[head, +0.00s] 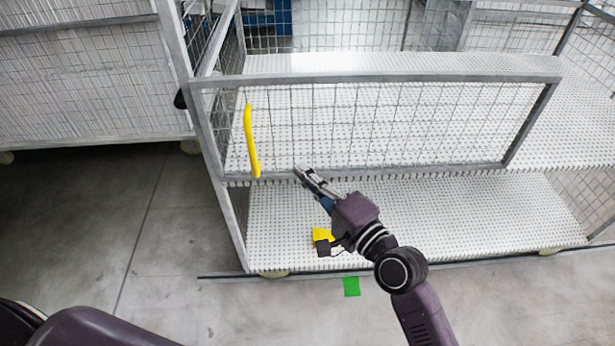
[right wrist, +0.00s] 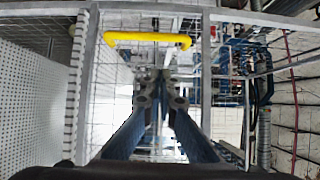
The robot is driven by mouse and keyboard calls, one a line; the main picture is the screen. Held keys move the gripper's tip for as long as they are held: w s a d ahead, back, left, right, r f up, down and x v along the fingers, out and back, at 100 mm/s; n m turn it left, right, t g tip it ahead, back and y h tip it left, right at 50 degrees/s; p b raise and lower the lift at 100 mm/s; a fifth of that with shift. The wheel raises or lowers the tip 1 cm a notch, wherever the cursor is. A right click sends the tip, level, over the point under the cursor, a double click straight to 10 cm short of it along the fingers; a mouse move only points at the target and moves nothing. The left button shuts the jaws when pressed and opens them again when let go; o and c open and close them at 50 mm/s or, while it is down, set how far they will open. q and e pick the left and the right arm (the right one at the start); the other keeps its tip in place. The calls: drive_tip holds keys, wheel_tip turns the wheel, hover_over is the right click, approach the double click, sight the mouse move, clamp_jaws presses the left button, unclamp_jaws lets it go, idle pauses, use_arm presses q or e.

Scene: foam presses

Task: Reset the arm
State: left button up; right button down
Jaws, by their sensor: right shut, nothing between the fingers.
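My right gripper (head: 304,173) is shut and empty in the head view. It is in front of the lower rail of the cart's mesh panel (head: 385,125), to the right of the yellow handle (head: 251,140). The right wrist view shows the closed fingers (right wrist: 160,78) pointing ahead, with the yellow handle (right wrist: 148,39) above and to their left, apart from them. My right arm reaches in from the bottom of the head view. My left gripper is not in view.
The mesh cart has a perforated white lower shelf (head: 500,215) under the arm. A yellow piece (head: 322,235) shows beside my wrist. A green square (head: 351,286) is on the floor at the front. Another mesh cart (head: 90,85) stands at the left. The grey floor (head: 150,235) between is clear.

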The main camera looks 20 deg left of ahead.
drive_tip(key=w+d+f+h, duration=0.1)
drive_tip(key=d+f+h, duration=0.25)
drive_tip(key=f, duration=0.65)
drive_tip(key=w+d+f+h, duration=0.15)
drive_tip(key=d+f, duration=0.25)
drive_tip(key=f, duration=0.6)
drive_tip(key=s+d+f+n+g+h, duration=0.1)
drive_tip(key=s+d+f+h, duration=0.2)
drive_tip(key=f, duration=0.4)
drive_tip(key=s+d+f+n+g, duration=0.1)
drive_tip(key=s+d+f, duration=0.2)
drive_tip(key=d+f, duration=0.35)
drive_tip(key=s+d+f+n+g+h, duration=0.1)
drive_tip(key=s+d+f+h, duration=0.1)
drive_tip(key=f, duration=0.7)
drive_tip(key=s+d+f+n+g+h, duration=0.1)
drive_tip(key=s+d+f, duration=0.5)
drive_tip(key=s, duration=0.6)
drive_tip(key=s+d+f+n+g+h, duration=0.2)
drive_tip(key=s+d+f, duration=0.4)
drive_tip(key=s, duration=0.7)
drive_tip(key=s+d+f+n+g+h, duration=0.1)
drive_tip(key=s+d+f+n+g, duration=0.2)
drive_tip(key=s+d+f, duration=0.3)
drive_tip(key=s+f+n, duration=0.1)
drive_tip(key=s+f, duration=0.2)
drive_tip(key=s, duration=0.4)
drive_tip(key=shift+d+f+g, duration=0.2)
drive_tip(key=shift+d+g, duration=0.15)
drive_tip(key=shift+g, duration=0.05)
